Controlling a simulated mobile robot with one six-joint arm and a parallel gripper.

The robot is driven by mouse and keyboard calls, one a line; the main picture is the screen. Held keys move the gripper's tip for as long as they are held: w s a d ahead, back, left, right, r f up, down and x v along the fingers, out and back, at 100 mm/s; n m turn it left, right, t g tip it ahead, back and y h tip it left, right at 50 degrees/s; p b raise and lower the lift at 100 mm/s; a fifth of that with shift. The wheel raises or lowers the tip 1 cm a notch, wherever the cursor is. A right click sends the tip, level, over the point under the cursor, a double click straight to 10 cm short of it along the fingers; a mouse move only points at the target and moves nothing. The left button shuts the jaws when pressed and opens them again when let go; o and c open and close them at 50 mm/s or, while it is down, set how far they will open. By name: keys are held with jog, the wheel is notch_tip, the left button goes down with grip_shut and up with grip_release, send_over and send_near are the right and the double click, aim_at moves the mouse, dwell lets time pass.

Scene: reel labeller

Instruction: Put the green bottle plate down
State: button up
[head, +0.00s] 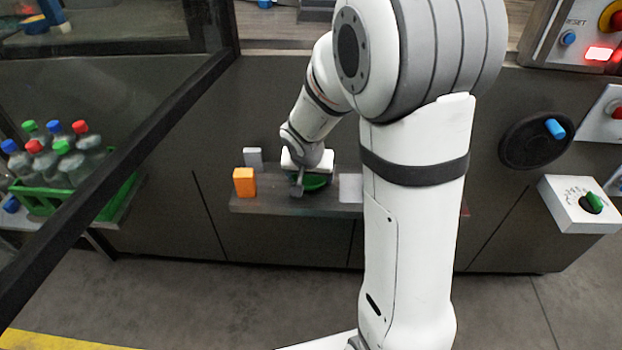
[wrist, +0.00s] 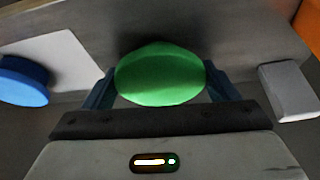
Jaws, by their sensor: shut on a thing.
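The green bottle plate (wrist: 160,76) is a rounded green piece between the two fingers of my gripper (wrist: 160,92) in the wrist view. My gripper is shut on it. In the head view the plate (head: 316,182) shows as a dark green disc under my wrist, over the grey shelf (head: 270,204). It sits very close to the shelf surface. I cannot tell whether it touches the shelf. My arm hides part of the shelf to the right.
An orange block (head: 244,182) and a light grey block (head: 253,158) stand on the shelf left of the plate. A white flat piece (head: 350,188) lies to the right. A blue round piece (wrist: 22,82) shows at the wrist view's left. A green bottle crate (head: 45,203) is far left.

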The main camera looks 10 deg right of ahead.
jog(key=shift+f, duration=0.15)
jog(key=shift+f, duration=0.25)
jog(key=o, duration=1)
jog(key=shift+r, duration=0.1)
jog(key=shift+o, duration=0.2)
jog(key=shift+r, duration=0.1)
jog(key=shift+r, duration=0.25)
jog(key=p+v, duration=0.3)
jog(key=v, duration=0.8)
jog(key=s+r+n+g, duration=0.1)
jog(key=s+n, duration=0.1)
jog(key=s, duration=0.7)
jog(key=s+d+r+n+g+y, duration=0.1)
jog(key=s+n, duration=0.1)
jog(key=s, duration=0.6)
jog(key=shift+s+d+r+n+y, duration=0.3)
jog(key=shift+s+r, duration=0.1)
